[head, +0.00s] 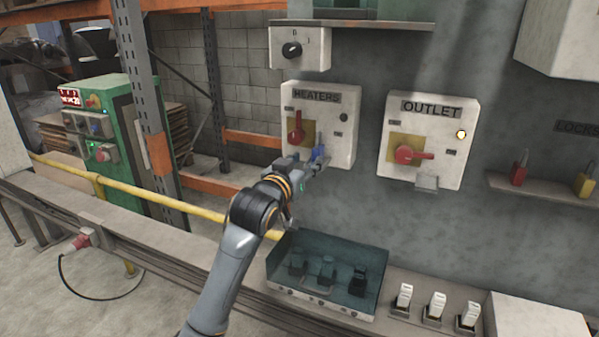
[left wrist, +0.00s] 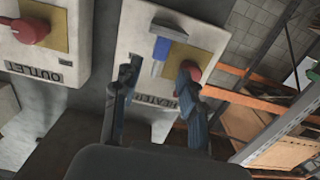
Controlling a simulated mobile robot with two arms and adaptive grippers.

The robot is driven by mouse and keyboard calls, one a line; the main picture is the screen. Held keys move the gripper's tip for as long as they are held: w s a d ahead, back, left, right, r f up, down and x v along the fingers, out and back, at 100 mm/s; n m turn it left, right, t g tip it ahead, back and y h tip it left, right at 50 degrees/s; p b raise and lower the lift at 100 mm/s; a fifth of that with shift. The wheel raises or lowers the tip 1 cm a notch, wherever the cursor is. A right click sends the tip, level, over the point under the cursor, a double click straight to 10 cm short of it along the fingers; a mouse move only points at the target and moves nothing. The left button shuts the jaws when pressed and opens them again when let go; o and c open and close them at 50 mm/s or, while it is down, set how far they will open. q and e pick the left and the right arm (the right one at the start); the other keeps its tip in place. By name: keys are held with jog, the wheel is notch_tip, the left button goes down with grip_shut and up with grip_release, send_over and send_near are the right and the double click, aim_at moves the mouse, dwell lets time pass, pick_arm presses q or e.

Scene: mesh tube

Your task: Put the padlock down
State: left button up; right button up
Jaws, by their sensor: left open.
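A blue padlock (head: 319,154) is at the lower right of the HEATERS panel (head: 345,100), beside its red rotary switch (head: 297,131). In the left wrist view the padlock (left wrist: 161,48) shows upside down against the panel, with a pale shackle-like part. My left gripper (head: 314,168) is in front of the panel's lower part. Its two fingers stand apart in the wrist view (left wrist: 160,78), and the padlock shows beyond and between the tips, not clamped. Whether it hangs on the panel or rests on the small ledge, I cannot tell. My right gripper is not in view.
The OUTLET panel (head: 461,150) with a red handle (head: 410,155) is to the right. A shelf (head: 535,190) holds a red padlock (head: 519,170) and a yellow padlock (head: 585,182). White switches (head: 436,305) stand on the counter.

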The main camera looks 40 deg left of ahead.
pick_arm(q)
jog(key=shift+v, duration=1.45)
